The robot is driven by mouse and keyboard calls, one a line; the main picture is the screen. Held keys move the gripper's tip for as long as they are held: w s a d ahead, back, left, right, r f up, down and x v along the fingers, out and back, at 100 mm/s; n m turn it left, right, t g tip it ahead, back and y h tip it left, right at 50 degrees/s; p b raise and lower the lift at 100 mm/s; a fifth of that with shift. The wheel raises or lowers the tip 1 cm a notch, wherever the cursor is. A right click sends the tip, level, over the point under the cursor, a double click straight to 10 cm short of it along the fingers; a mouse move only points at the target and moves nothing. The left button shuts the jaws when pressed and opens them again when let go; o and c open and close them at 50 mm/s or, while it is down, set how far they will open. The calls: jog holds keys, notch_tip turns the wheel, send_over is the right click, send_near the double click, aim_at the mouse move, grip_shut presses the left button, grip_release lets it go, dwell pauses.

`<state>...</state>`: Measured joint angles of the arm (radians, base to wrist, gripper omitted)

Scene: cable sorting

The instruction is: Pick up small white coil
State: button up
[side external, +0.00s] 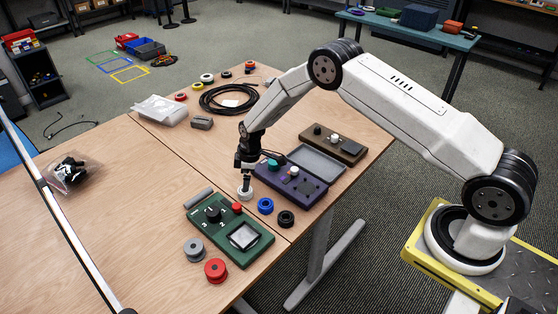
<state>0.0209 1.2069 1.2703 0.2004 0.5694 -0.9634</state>
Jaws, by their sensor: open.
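The small white coil (245,194) lies on the wooden table, left of the purple case and beside the green panel. My gripper (246,183) points straight down directly over the white coil, with its fingertips at or just above it. It is open; whether the fingers touch the coil is too small to tell.
A blue coil (265,206) and a black coil (286,218) lie close by on the right. The green panel (228,229) with knobs is in front, and the purple case (291,190) is right. Grey (194,249) and red (215,270) coils lie nearer. The left table is mostly clear.

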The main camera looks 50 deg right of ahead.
jog(key=shift+f, duration=0.25)
jog(key=shift+w+a+f, duration=0.15)
jog(key=shift+a+f, duration=0.05)
jog(key=shift+f, duration=1)
jog(key=shift+w+a+f, duration=0.15)
jog(key=shift+f, duration=1.05)
jog(key=c, duration=1.2)
jog(key=shift+c, duration=0.2)
jog(key=shift+r, duration=0.1)
